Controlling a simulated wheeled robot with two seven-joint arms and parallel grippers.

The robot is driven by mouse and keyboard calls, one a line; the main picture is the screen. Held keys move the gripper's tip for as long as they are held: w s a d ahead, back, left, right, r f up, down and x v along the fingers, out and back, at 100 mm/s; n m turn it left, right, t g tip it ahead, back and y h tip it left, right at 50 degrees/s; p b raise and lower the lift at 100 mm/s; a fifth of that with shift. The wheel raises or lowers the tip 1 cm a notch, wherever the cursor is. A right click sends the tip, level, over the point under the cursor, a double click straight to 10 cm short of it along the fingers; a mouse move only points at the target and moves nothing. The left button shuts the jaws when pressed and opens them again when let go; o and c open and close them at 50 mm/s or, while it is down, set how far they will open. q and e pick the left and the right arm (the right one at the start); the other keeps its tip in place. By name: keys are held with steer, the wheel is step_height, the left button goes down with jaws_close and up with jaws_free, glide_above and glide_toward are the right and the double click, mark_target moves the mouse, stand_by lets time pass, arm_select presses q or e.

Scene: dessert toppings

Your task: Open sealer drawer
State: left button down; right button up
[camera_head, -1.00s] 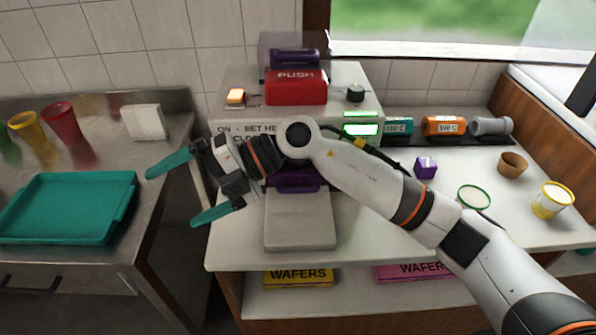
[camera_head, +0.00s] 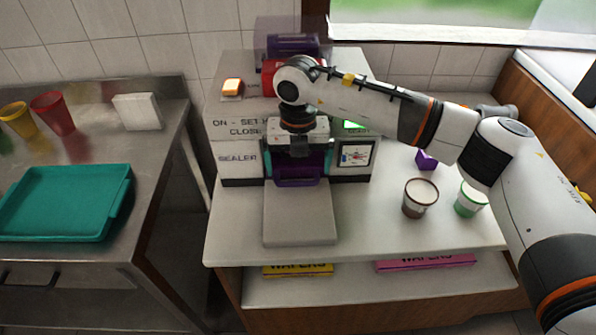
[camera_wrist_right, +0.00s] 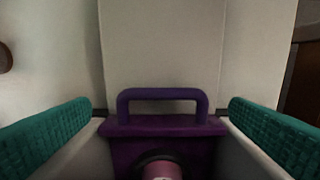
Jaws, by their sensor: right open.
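The sealer (camera_head: 238,160) is a white machine with a red top button, partly hidden by my right arm. Its purple drawer shows low on the front, with a purple handle (camera_head: 297,182) above a grey slab. In the right wrist view the handle (camera_wrist_right: 162,94) is a raised bar on the purple drawer (camera_wrist_right: 118,128), with a pinkish round thing (camera_wrist_right: 162,172) in a dark ring below it. My right gripper (camera_head: 298,168) points down at the drawer front. It is open, its teal fingers on either side of the handle, apart from it. How far out the drawer stands is unclear. My left gripper is out of view.
The grey slab (camera_head: 298,220) lies in front of the sealer. Two cups, one brown-rimmed (camera_head: 420,198) and one green-rimmed (camera_head: 470,198), stand to the right near a purple cube (camera_head: 427,158). A teal tray (camera_head: 65,205) lies on the left steel counter.

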mark_target(298, 182)
steer(key=shift+f, duration=2)
steer(key=c, duration=1.1)
